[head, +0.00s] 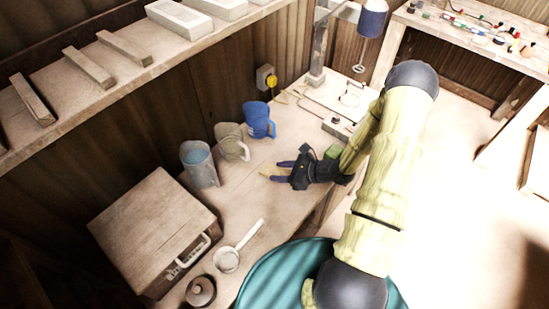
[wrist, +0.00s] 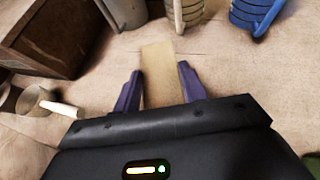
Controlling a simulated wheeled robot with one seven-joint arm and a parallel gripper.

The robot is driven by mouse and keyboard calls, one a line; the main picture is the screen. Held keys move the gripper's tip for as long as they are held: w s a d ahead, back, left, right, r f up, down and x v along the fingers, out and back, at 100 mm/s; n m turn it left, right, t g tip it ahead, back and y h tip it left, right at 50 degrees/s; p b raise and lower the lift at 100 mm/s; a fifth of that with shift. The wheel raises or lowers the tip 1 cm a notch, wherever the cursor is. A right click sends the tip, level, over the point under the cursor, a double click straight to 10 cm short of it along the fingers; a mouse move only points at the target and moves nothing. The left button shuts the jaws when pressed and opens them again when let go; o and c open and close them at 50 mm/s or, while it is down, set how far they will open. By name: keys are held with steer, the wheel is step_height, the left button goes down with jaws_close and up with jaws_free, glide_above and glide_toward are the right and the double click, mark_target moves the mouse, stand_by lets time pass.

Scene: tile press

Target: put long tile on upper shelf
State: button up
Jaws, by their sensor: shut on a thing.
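My gripper (head: 276,171) is shut on a long, pale tan tile (wrist: 159,72). In the wrist view the tile lies between my two purple fingers (wrist: 159,80) and sticks out past their tips. In the head view only a small yellowish part of it shows at the fingers. My gripper is low over the workbench (head: 225,200), right of the mugs; I cannot tell if the tile touches the bench. The upper shelf (head: 60,100) runs along the wall at the upper left, above the bench.
Several grey bars (head: 88,67) and white blocks (head: 180,18) lie on the shelf, with bare gaps between. A blue mug (head: 258,120), a beige mug (head: 230,142) and a grey pitcher (head: 199,165) stand near my gripper. A wooden press box (head: 155,228) and a ladle (head: 228,259) are nearer.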

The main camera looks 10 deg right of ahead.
steer(key=shift+s+a, duration=0.1)
steer(key=shift+w+f+b, duration=0.15)
steer(key=shift+w+b, duration=0.05)
steer(key=shift+b, duration=0.3)
steer(key=shift+m+t+h, duration=0.5)
steer(key=shift+m+h, duration=0.2)
steer(key=shift+m, duration=0.1)
steer(key=w+b, duration=0.1)
steer(key=b, duration=0.1)
steer(key=w+d+b, duration=0.1)
steer(key=w+b, duration=0.1)
steer(key=w+d+b, duration=0.1)
steer(key=w+b, duration=0.1)
steer(key=shift+w+f+b, duration=0.1)
steer(key=shift+f+b, duration=0.05)
steer(key=shift+b, duration=0.25)
steer(key=w+r+m+t+h+b, duration=0.1)
steer(key=w+r+m+b, duration=0.1)
steer(key=w+b, duration=0.3)
steer(key=shift+r+t+b, duration=0.4)
steer(key=shift+r+b, duration=0.35)
steer(key=shift+r, duration=0.05)
glide_toward(269, 156)
steer(key=w+a+r, duration=0.2)
steer(key=w, duration=0.1)
steer(key=shift+w+a+r, duration=0.1)
steer(key=shift+w+a, duration=0.05)
steer(key=shift+a, duration=0.15)
steer(key=shift+f, duration=2.05)
